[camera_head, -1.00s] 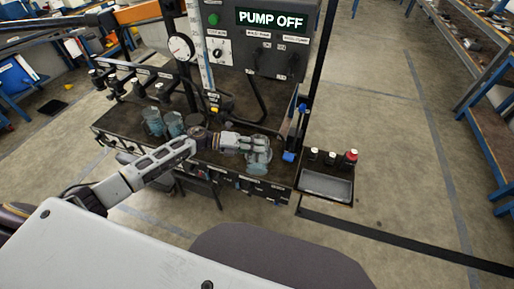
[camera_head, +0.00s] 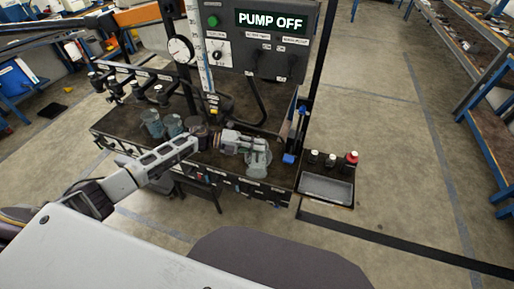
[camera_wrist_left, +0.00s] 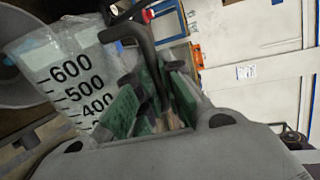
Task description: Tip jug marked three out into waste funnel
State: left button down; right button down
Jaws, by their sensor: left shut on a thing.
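My left gripper (camera_head: 246,143) is over the front right of the bench and shut on the handle of a clear jug (camera_head: 258,162). In the left wrist view the dark handle runs between the green finger pads of the gripper (camera_wrist_left: 155,92). The jug (camera_wrist_left: 68,72) carries black marks 600, 500 and 400 there and looks tilted. I cannot see a three on it or tell what is inside. A grey round rim (camera_wrist_left: 18,85), perhaps the waste funnel, shows at the wrist view's left edge. My right gripper is not in view.
Two bluish jugs (camera_head: 152,123) (camera_head: 172,125) and a dark round vessel (camera_head: 199,137) stand left of the gripper. A control box reading PUMP OFF (camera_head: 272,40) stands behind. A grey tray (camera_head: 326,188) with several small bottles is at the right.

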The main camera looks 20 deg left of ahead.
pick_arm(q)
jog(key=shift+w+f+n, duration=0.15)
jog(key=shift+w+n, duration=0.15)
jog(key=shift+w, duration=0.1)
jog(key=shift+w+a+r+n, duration=0.15)
jog(key=shift+w+r+n, duration=0.05)
jog(key=shift+w+n, duration=0.15)
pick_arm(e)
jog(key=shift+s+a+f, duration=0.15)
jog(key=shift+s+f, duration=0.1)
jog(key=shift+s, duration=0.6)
pick_arm(q)
jog(key=shift+w+r, duration=0.15)
jog(key=shift+w, duration=0.1)
jog(key=shift+w+a+r+n, duration=0.1)
jog(key=shift+w+n, duration=0.1)
jog(key=shift+n, duration=0.05)
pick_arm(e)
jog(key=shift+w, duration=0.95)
pick_arm(q)
jog(key=shift+g, duration=0.4)
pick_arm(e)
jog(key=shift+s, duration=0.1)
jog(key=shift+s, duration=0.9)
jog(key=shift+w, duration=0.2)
